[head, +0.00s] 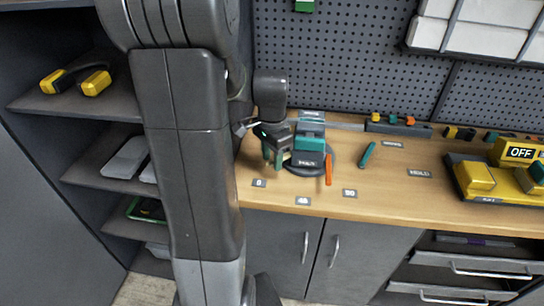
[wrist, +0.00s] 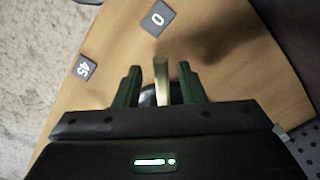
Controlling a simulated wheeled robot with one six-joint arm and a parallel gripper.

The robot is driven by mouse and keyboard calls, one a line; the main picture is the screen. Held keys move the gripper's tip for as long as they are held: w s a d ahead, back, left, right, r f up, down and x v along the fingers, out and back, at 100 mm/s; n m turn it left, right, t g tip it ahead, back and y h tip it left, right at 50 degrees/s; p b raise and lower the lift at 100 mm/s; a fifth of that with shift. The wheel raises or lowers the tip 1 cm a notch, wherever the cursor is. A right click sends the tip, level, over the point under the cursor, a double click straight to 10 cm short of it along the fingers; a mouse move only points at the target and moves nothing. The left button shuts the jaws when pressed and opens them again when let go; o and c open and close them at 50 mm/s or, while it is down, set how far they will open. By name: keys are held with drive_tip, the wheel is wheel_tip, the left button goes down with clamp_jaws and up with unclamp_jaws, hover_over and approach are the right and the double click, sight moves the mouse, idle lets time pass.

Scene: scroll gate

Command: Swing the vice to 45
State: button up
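The vice (head: 310,138), with teal and grey jaws, stands on a round dark base on the wooden bench. Cards marked 0 (head: 259,183), 45 (head: 303,201) and 90 (head: 349,193) lie in front of it. My gripper (head: 272,158) is low at the vice's left side, behind the 0 card. In the wrist view my open gripper (wrist: 160,88) has a brass-coloured bar (wrist: 161,82) between its green fingers, with gaps on both sides. The 0 card (wrist: 157,18) and 45 card (wrist: 84,67) show beyond. The bar's lower end is hidden by my gripper.
An orange stick (head: 329,169) lies close to the vice's right side, and a teal stick (head: 367,154) lies further right. A yellow machine with an OFF sign (head: 519,153) stands at the far right. A pegboard (head: 340,60) rises behind.

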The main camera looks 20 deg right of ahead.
drive_tip(key=shift+f, duration=0.15)
clamp_jaws()
idle(0.4)
